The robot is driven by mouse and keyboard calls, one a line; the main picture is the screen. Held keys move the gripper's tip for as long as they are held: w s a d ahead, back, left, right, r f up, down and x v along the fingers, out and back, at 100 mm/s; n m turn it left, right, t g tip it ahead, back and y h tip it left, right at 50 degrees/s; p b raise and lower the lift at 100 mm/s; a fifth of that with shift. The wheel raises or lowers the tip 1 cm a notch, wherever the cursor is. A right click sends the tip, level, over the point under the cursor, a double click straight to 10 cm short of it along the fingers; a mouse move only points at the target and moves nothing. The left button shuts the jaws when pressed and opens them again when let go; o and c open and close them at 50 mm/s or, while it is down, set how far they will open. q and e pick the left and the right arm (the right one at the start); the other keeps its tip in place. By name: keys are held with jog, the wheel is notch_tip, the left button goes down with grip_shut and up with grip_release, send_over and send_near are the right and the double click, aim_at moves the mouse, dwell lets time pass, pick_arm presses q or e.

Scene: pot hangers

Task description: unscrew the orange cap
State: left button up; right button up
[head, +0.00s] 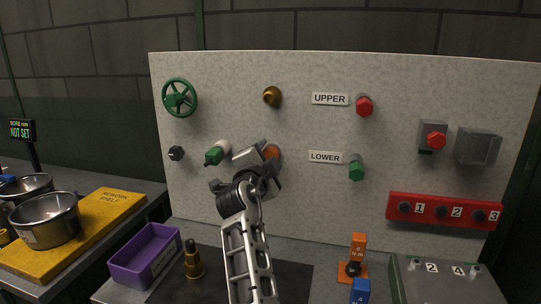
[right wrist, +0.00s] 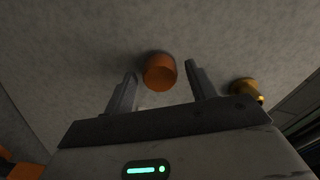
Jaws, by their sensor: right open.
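The orange cap (head: 272,152) sits on the pale upright panel (head: 215,115), partly hidden behind my right gripper (head: 266,161) in the head view. In the right wrist view the round orange cap (right wrist: 160,72) shows between the two fingertips and a little beyond them. The fingers are spread apart, one on each side of it in the picture, with a visible gap to each. The gripper is open and empty. I cannot tell how far the fingertips are from the panel. My left gripper is not in view.
A brass knob (head: 272,96) is above the cap, a green-ended fitting (head: 215,155) to its left and a green knob (head: 356,169) to its right. Below stand a purple bin (head: 146,258), a brass piece (head: 193,260) and an orange block (head: 357,247).

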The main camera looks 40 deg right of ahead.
jog(key=c, duration=1.1)
jog(key=shift+o, duration=0.2)
jog(key=n, duration=2.2)
jog(key=o, duration=1.2)
